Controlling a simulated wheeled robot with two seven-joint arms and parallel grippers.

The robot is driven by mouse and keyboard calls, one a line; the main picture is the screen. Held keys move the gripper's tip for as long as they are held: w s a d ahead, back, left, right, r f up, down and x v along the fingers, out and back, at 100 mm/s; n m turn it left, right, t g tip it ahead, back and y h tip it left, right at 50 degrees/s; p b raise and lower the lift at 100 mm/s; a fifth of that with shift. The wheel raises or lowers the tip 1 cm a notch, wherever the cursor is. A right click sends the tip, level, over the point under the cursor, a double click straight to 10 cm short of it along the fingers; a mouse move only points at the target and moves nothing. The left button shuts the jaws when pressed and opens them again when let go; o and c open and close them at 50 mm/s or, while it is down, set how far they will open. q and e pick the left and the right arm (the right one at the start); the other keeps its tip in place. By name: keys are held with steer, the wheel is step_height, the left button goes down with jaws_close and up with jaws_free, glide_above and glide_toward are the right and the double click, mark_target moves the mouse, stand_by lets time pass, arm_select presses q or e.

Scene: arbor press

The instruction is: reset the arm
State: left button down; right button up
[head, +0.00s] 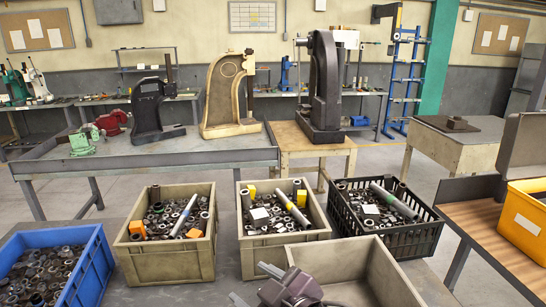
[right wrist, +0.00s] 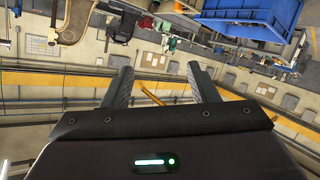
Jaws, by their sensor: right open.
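My right gripper (head: 254,283) is at the bottom middle of the head view, its two fingers pointing left. The fingers stand apart with nothing between them. In the right wrist view, the two grey ribbed fingers (right wrist: 163,88) are also spread and empty. The gripper's dark body overlaps the near left corner of an empty tan bin (head: 345,254) in the head view; I cannot tell its height above it. My left gripper is not in view. Three arbor presses stand behind: a small black one (head: 149,112), a cream one (head: 226,97) and a tall dark one (head: 325,90).
A blue bin (head: 98,249), two tan bins (head: 165,262) (head: 285,243) and a black crate (head: 417,236) hold metal parts. A yellow bin (head: 524,226) stands at right on a wooden-topped bench (head: 485,240). The right wrist view shows the room upside down.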

steer(key=s+d+f+m+g+h, duration=0.2)
steer(key=d+f+m+h, duration=0.45)
steer(key=d+f, duration=0.6)
steer(key=s+d+f+m+g+h, duration=0.25)
steer(key=s+d+f+g, duration=0.25)
steer(key=s+d+f, duration=0.45)
steer(key=s+f+g+b, duration=0.1)
steer(key=s+f+b, duration=0.15)
steer(key=f, duration=1.65)
steer(key=s+f+g+b, duration=0.15)
steer(key=f+b, duration=0.25)
steer(key=f, duration=1.5)
steer(key=s+d+f+b, duration=0.2)
steer(key=s+f, duration=0.7)
steer(key=f, duration=0.1)
steer(key=s+d+f+b, duration=0.2)
steer(key=s+f, duration=0.8)
steer(key=f, duration=0.1)
steer(key=shift+g+b, duration=0.35)
